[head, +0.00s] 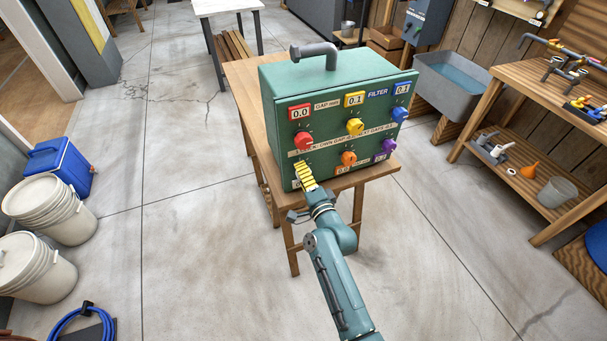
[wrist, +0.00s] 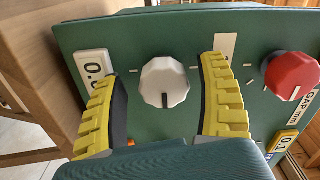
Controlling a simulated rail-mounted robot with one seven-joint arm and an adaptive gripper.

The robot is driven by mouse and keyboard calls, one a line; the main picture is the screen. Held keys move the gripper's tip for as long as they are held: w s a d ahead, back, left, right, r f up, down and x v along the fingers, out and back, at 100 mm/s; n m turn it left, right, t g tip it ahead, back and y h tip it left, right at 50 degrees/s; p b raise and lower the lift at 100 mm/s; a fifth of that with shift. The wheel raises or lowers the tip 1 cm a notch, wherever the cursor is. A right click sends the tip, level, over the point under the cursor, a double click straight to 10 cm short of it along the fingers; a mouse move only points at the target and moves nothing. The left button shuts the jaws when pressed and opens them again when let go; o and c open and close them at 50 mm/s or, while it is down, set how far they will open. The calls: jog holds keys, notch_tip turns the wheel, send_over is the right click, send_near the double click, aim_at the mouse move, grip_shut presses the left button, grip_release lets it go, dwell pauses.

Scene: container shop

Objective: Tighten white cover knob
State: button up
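The green filter box (head: 278,95) stands on a wooden table, its front panel carrying coloured knobs and small number plates. In the wrist view the white cover knob (wrist: 164,82) sits on the panel, beside a white plate (wrist: 94,68) reading about 0.0. My gripper (wrist: 166,98) is open, with one yellow ribbed finger on each side of the white knob and a visible gap to both. In the head view my gripper (head: 305,178) is at the panel's lower left corner and hides the white knob.
A red knob (head: 303,141) is nearest to my gripper; yellow (head: 355,127), blue (head: 400,114), orange (head: 348,159) and purple (head: 389,146) knobs are farther right. The wooden table (head: 246,97) holds the box. Open floor lies left of the table.

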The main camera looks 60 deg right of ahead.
jog(key=shift+r, duration=0.1)
jog(key=v, duration=1.2)
dwell(0.4)
